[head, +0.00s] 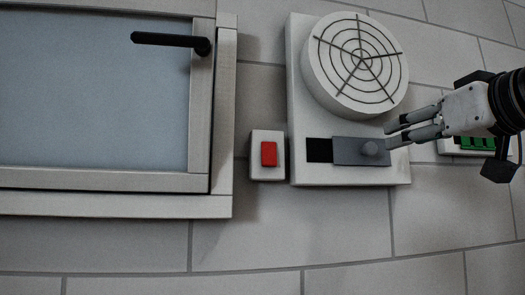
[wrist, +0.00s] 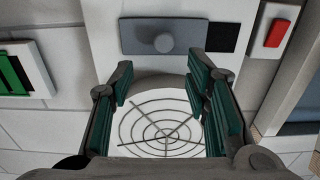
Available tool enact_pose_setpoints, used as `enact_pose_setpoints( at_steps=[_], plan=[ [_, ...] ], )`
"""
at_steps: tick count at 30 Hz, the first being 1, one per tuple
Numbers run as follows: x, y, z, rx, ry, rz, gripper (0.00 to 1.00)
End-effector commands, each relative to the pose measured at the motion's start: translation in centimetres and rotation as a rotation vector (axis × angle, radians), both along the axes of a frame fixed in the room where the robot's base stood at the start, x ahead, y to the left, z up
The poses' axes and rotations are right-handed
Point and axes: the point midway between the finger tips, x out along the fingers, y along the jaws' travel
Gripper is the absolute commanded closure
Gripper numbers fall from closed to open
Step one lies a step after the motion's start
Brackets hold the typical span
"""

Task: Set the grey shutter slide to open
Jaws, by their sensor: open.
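The grey shutter slide (head: 347,152) is a flat plate with a round knob (head: 370,148) near its right end, on a white wall panel (head: 299,100) below a round fan grille (head: 356,62). A black opening (head: 319,150) shows bare to the left of the slide. The wrist view is turned over: the slide (wrist: 134,35), its knob (wrist: 164,42) and the opening (wrist: 222,37) lie near the top. My gripper (head: 389,136) is open and empty. Its fingertips are close to the knob, on its right in the head view. I see no contact with the knob.
A red switch (head: 268,153) on a white box is left of the panel. Further left is a framed window or door (head: 221,110) with a black handle (head: 170,40). A green-fronted unit (head: 478,143) is behind my arm at right. The wall below is clear.

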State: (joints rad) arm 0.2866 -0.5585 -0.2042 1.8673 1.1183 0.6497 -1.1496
Motion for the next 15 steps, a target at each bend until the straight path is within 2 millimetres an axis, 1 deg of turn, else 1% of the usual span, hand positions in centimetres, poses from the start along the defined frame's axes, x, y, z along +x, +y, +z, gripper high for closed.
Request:
enact_pose_setpoints(
  at_steps=[1, 3, 6, 9, 15],
  plan=[
    [-0.8, -0.1, 0.0, 0.000, -0.002, -0.001, 0.56],
    [-1.6, -0.2, 0.0, -0.001, -0.001, 0.000, 0.56],
    [-2.2, -0.3, 0.0, 0.000, 0.000, 0.000, 0.56],
    [-2.6, -0.3, 0.0, 0.000, 0.000, 0.000, 0.56],
    [-2.6, -0.3, 0.0, 0.000, 0.000, 0.000, 0.56]
  ],
)
